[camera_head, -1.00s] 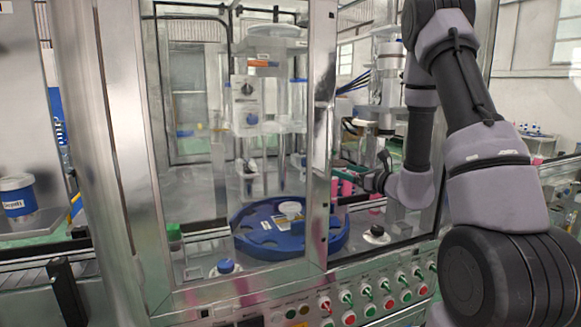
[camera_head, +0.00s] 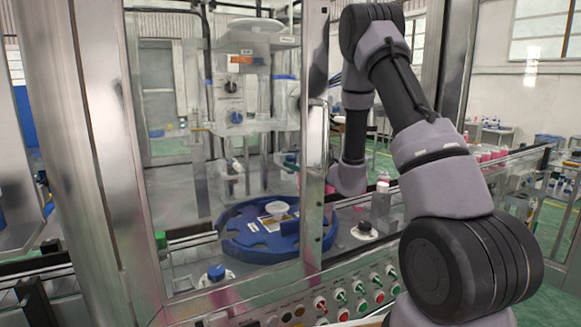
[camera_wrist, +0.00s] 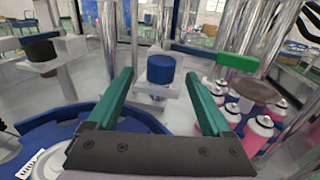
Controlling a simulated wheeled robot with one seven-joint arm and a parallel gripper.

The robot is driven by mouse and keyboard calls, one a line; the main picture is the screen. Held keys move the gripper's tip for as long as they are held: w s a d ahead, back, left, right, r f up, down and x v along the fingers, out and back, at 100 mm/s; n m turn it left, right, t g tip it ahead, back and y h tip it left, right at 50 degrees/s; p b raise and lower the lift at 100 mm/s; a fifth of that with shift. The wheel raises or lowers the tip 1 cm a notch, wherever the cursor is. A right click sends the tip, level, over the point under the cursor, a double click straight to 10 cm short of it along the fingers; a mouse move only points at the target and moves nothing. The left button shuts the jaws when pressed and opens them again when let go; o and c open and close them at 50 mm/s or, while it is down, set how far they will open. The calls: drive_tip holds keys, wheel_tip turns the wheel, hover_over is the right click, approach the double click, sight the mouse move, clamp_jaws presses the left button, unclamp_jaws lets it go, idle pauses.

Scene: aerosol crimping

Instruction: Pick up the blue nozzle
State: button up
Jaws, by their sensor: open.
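The blue nozzle, a short blue cylinder (camera_wrist: 160,70), stands upright on a small grey holder (camera_wrist: 155,90) in the wrist view. My gripper (camera_wrist: 158,76) is open, with one green finger on each side of the blue nozzle in the picture. The nozzle appears ahead of the fingertips and apart from them; the exact gap is hard to tell. In the head view my gripper is hidden behind the machine's metal post, and I cannot make out this nozzle there for sure.
A blue turntable (camera_head: 232,240) lies below, also at lower left in the wrist view (camera_wrist: 60,130). Pink bottles (camera_wrist: 262,130) stand close on the right, under a green block (camera_wrist: 238,62). A black cap (camera_wrist: 42,50) sits on a holder at left. Metal posts (camera_wrist: 108,35) rise nearby.

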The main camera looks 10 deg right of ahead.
drive_tip(key=shift+x, duration=1)
clamp_jaws()
drive_tip(key=shift+d+r, duration=0.15)
drive_tip(key=shift+r, duration=0.05)
